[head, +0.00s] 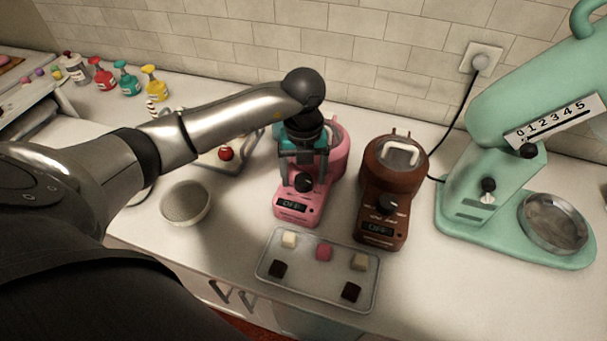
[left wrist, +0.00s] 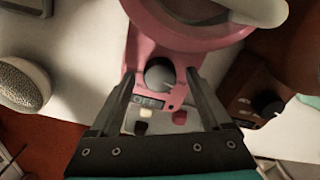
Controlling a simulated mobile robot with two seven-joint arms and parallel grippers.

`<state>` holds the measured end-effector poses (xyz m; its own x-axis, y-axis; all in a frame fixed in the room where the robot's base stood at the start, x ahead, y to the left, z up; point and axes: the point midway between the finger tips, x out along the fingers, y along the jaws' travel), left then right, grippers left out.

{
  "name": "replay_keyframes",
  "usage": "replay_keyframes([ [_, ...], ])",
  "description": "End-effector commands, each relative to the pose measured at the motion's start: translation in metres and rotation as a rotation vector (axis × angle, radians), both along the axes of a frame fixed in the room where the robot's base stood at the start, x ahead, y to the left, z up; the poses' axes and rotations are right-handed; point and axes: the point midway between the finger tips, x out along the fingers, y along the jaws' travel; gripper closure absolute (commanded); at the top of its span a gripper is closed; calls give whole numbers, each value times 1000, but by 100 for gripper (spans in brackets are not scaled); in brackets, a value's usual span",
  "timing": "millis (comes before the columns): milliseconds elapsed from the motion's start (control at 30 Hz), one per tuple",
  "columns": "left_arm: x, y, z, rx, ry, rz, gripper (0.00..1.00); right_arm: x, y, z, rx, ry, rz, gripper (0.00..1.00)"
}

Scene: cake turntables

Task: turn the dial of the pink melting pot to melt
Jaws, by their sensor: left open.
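The pink melting pot (head: 298,208) stands on the counter in the middle of the head view, its upper part partly hidden by my left arm. Its dark dial (head: 304,183) sits on the sloped front above a display reading OFF. In the left wrist view the dial (left wrist: 160,73) shows between and just beyond the fingers. My left gripper (head: 303,176) is open and empty, pointing down at the dial with a finger on each side. Whether a finger touches the dial cannot be told. My right gripper is in neither view.
A brown melting pot (head: 388,165), also reading OFF, stands close on the right. A tray (head: 318,286) with several small blocks lies in front. A bowl (head: 186,203) stands left; a mint mixer (head: 520,150) stands far right.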

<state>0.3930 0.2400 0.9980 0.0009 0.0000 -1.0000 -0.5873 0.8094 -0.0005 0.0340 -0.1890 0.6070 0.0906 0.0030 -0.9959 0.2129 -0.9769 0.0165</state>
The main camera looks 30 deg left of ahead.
Motion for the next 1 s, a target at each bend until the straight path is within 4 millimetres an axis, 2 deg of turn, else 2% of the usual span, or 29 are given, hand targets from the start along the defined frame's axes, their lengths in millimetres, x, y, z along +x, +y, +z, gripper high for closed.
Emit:
replay_keyframes([
  [300, 0, 0, -3, 0, 1, 0, 19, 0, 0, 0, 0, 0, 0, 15],
  [1000, 0, 0, -2, 1, 1, 1, 98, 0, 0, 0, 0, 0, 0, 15],
])
